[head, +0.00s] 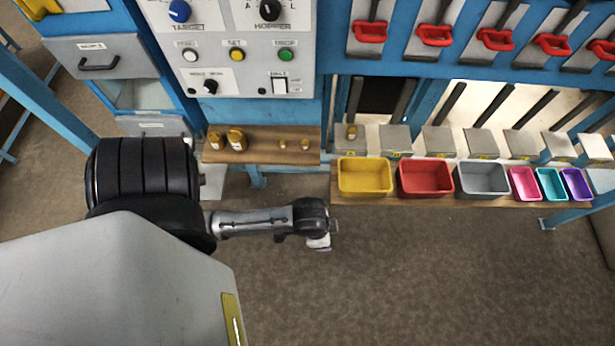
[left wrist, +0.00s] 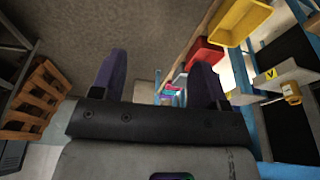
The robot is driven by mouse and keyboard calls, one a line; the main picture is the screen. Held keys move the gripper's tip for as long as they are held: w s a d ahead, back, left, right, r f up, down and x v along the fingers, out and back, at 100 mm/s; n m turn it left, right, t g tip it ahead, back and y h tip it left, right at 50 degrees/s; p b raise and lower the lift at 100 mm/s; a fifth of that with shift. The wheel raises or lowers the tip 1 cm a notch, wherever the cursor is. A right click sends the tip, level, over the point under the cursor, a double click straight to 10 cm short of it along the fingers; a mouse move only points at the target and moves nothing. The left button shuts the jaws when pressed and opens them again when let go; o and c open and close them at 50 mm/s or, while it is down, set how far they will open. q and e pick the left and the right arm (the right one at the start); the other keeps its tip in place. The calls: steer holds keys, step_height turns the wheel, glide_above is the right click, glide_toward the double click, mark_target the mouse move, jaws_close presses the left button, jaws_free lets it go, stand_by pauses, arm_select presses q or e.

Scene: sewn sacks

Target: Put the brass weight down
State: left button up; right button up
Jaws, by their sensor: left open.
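A brass weight (head: 351,131) stands on the first grey plate (head: 351,145), behind the yellow bin. It also shows in the left wrist view (left wrist: 291,91) at the right, on a light plate. More brass weights stand on the wooden shelf: two larger ones (head: 236,140) at its left and two small ones (head: 282,144) at its right. My left gripper (head: 320,243) is in front of and below the yellow bin, apart from the weights. In the left wrist view its two dark fingers (left wrist: 158,78) are spread with nothing between them. My right gripper is not in view.
A yellow bin (head: 365,192), a red bin (head: 425,194), a grey bin (head: 482,194) and smaller coloured bins stand on a ledge (head: 440,204). A control panel (head: 235,60) is above the wooden shelf (head: 262,156). Red-handled levers line the top right. The floor in front is clear.

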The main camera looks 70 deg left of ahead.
arm_select(q)
steer(key=s+d+r+n, duration=0.1)
steer(key=s+r, duration=0.3)
steer(key=shift+s+r+t, duration=0.4)
steer(key=shift+o, duration=0.5)
